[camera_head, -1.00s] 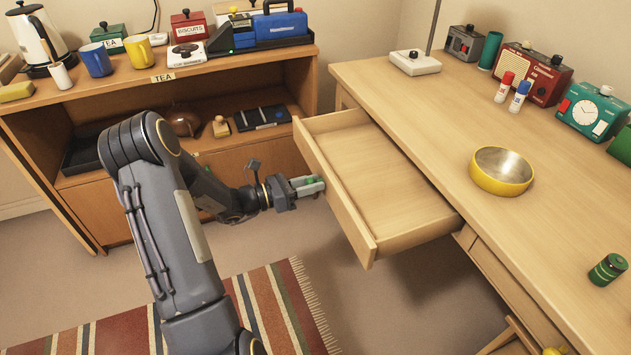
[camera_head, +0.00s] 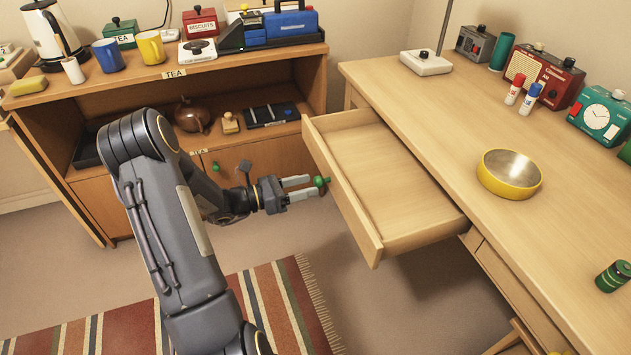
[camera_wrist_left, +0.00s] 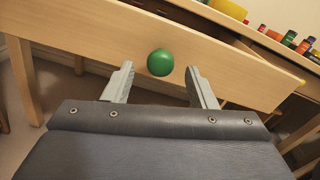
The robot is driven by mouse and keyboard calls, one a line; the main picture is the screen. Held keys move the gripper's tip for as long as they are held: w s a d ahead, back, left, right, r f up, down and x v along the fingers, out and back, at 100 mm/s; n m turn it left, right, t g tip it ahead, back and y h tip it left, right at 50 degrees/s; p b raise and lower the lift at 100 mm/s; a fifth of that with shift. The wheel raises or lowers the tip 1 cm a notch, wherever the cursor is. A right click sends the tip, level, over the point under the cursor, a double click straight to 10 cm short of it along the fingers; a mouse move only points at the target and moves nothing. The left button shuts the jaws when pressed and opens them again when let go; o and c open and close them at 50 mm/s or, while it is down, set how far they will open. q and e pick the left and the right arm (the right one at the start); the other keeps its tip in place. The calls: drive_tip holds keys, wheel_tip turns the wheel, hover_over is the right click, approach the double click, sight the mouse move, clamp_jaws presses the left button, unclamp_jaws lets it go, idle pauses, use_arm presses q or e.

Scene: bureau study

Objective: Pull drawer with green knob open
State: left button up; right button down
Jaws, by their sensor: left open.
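The desk drawer (camera_head: 385,185) is pulled well out of the desk and is empty inside. Its green knob (camera_head: 320,182) shows on the front panel, and in the left wrist view the knob (camera_wrist_left: 160,62) stands just beyond the fingertips, centred between them. My left gripper (camera_head: 308,186) is open in front of the drawer, its two fingers spread to either side of the knob's line. The fingers (camera_wrist_left: 160,80) do not touch the knob in the wrist view. My right gripper is not in view.
The desk (camera_head: 450,110) bears a yellow bowl (camera_head: 509,174), a red radio (camera_head: 543,76) and a green clock (camera_head: 601,112). A wooden shelf unit (camera_head: 290,60) stands behind my arm. A striped rug (camera_head: 262,312) lies on the floor below.

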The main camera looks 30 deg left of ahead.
use_arm(q)
drive_tip(key=v, duration=0.3)
drive_tip(key=shift+s+a, duration=0.25)
drive_tip(key=s+d+r+m+g, duration=0.4)
drive_tip(key=d+r+m+g, duration=0.1)
drive_tip(key=d+m, duration=0.25)
drive_tip(key=s+d+r+m+g, duration=0.45)
drive_tip(key=d+m, duration=0.25)
drive_tip(key=d, duration=0.2)
drive_tip(key=s+d+m+t+y, duration=0.15)
drive_tip(key=s+m+y, duration=0.55)
drive_tip(key=s+m, duration=0.7)
wheel_tip(320, 180, up, 23)
drive_tip(key=w+m+p, duration=0.1)
drive_tip(key=p, duration=2.1)
drive_tip(key=shift+w+d+g, duration=0.15)
drive_tip(key=shift+w+g, duration=0.1)
drive_tip(key=shift+g, duration=0.05)
